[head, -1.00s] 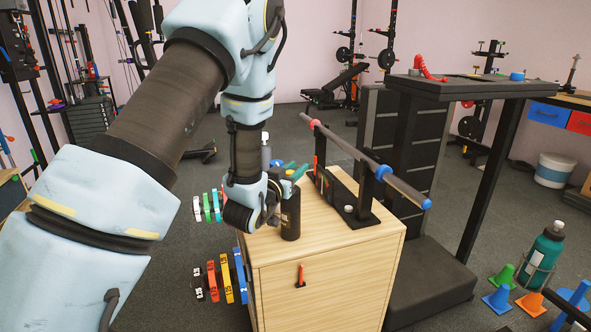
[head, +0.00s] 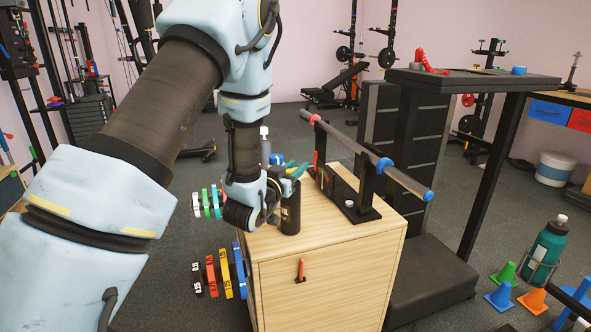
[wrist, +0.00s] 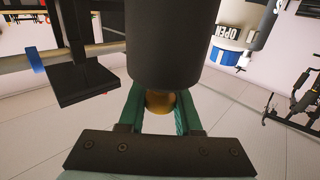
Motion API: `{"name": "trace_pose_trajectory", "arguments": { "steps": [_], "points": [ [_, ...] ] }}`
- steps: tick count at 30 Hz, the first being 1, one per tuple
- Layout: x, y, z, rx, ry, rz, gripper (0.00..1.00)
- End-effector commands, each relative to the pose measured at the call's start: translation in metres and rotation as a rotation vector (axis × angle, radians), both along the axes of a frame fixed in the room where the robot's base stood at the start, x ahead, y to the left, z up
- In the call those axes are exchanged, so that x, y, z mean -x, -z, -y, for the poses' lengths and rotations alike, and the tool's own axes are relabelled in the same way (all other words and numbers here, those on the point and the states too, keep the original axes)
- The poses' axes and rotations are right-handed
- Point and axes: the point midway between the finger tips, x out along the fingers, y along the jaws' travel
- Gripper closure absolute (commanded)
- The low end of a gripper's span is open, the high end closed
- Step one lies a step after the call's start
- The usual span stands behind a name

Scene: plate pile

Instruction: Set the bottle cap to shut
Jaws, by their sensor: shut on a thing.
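A dark bottle (head: 290,212) stands upright on the wooden cabinet (head: 335,245). In the wrist view the dark cylindrical bottle (wrist: 172,40) fills the upper middle. A round gold-brown piece (wrist: 160,102), apparently its cap, shows at the bottle's end. My gripper (wrist: 160,108) has its green fingers on either side of this piece and is shut on it. In the head view my gripper (head: 293,173) is at the top of the bottle, partly behind it. The cap is hidden there, and I cannot tell how it sits on the bottle.
A barbell (head: 350,145) on a black rack stands on the cabinet, close to the right of the bottle. A grey bottle (head: 265,148) shows behind my arm. Cones and a teal bottle (head: 546,248) are at right.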

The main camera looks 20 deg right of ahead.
Motion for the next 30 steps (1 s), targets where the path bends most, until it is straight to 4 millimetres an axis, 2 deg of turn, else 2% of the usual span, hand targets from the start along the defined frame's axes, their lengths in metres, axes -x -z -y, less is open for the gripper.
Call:
{"name": "trace_pose_trajectory", "arguments": {
  "steps": [1,9,10,18,26,30],
  "points": [
    [0.000,0.006,0.000,-0.001,0.000,-0.002,1.00],
    [0.000,0.005,0.000,-0.006,0.000,-0.004,1.00],
    [0.001,0.006,0.000,-0.006,0.000,-0.004,0.64],
    [0.000,0.004,0.000,-0.004,0.000,-0.003,0.36],
    [0.001,0.004,-0.001,-0.002,0.000,-0.002,0.36],
    [0.008,0.005,-0.011,-0.004,-0.001,-0.003,0.36]
  ]
}}
